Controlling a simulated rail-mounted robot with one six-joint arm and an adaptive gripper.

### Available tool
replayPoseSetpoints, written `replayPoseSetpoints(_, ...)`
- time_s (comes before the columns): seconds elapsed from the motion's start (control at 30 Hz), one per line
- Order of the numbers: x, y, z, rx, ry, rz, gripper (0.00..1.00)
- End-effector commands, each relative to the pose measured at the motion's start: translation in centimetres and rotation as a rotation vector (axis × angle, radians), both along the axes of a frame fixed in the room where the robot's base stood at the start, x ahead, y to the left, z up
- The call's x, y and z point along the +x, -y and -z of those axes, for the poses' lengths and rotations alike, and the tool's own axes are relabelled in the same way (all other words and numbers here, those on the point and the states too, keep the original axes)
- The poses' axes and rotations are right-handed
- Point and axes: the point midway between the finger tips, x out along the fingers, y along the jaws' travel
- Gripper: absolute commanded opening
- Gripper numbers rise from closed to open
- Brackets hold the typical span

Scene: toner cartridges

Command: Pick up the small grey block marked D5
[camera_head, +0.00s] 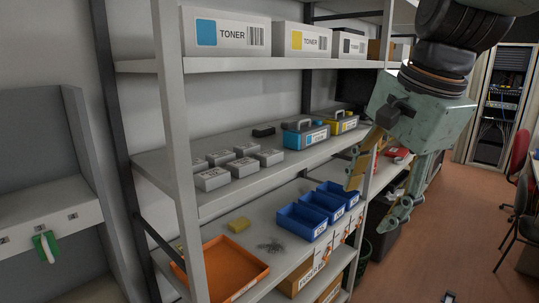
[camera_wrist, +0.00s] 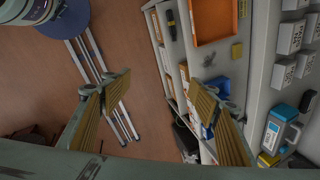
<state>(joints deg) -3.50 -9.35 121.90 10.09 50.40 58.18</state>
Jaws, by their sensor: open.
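Several small grey blocks (camera_head: 240,168) stand in two rows on the middle shelf, left of the blue toner cartridge, in the head view. The same grey blocks (camera_wrist: 289,38) show at the right edge of the wrist view. They bear dark markings too small to read, so I cannot tell which is D5. My gripper (camera_head: 377,192) is open and empty, in front of the shelving and well to the right of the blocks. In the wrist view my gripper (camera_wrist: 160,92) has its fingers spread wide, with floor and lower shelf behind them.
A blue cartridge (camera_head: 305,137) and a yellow cartridge (camera_head: 340,122) stand right of the blocks, with a small black item (camera_head: 263,131) behind. Below are an orange tray (camera_head: 262,268), a yellow sponge-like block (camera_head: 239,225) and blue bins (camera_head: 301,222). Toner boxes (camera_head: 233,35) fill the upper shelf.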

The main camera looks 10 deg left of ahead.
Motion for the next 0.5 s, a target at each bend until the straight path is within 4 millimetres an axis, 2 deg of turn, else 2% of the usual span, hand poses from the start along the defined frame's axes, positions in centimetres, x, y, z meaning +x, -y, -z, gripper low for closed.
replayPoseSetpoints(0.5, 10.2, -3.8, -1.8, 0.170, -0.096, 0.379, 0.55)
